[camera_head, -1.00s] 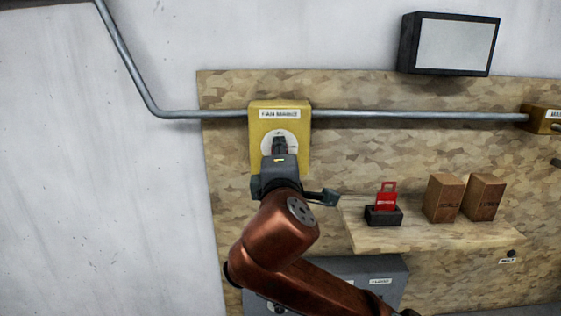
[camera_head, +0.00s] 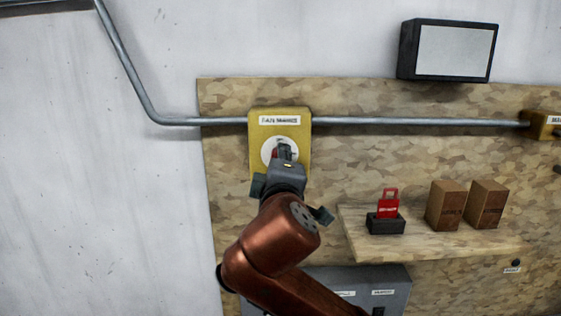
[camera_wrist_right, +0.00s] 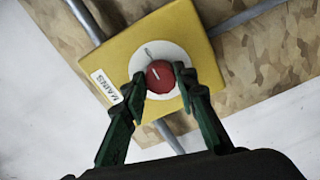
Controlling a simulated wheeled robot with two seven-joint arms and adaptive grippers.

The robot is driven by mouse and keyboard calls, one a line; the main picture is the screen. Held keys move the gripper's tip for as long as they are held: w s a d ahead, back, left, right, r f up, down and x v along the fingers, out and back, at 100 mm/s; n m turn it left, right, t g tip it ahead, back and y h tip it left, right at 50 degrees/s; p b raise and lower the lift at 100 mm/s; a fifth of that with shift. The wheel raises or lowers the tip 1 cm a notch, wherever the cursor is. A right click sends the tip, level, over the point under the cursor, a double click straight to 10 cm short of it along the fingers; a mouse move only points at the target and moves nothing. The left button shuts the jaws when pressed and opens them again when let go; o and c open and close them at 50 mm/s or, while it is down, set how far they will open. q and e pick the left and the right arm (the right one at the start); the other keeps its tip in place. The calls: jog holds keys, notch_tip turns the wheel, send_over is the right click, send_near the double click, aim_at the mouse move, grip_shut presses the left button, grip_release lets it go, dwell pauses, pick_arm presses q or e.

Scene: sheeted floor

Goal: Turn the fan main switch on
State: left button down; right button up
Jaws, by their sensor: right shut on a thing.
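The yellow fan mains switch box (camera_head: 293,112) is on the board, with a white label and a round white dial (camera_wrist_right: 176,53). In the right wrist view a red knob (camera_wrist_right: 160,77) with a white line sits in the dial's middle. My right gripper (camera_wrist_right: 161,84) is shut on the knob, one dark green finger on each side. In the head view the gripper (camera_head: 282,152) hides most of the knob. My left gripper is not in view.
A grey conduit (camera_head: 400,121) runs across the board through the box's height. A shelf (camera_head: 430,246) at the right holds a red tag in a black holder (camera_head: 386,224) and two brown boxes (camera_head: 446,206). A grey panel (camera_head: 395,277) is below.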

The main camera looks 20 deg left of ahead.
jog(key=o, duration=1.2)
jog(key=shift+c, duration=0.2)
jog(key=v, duration=1.2)
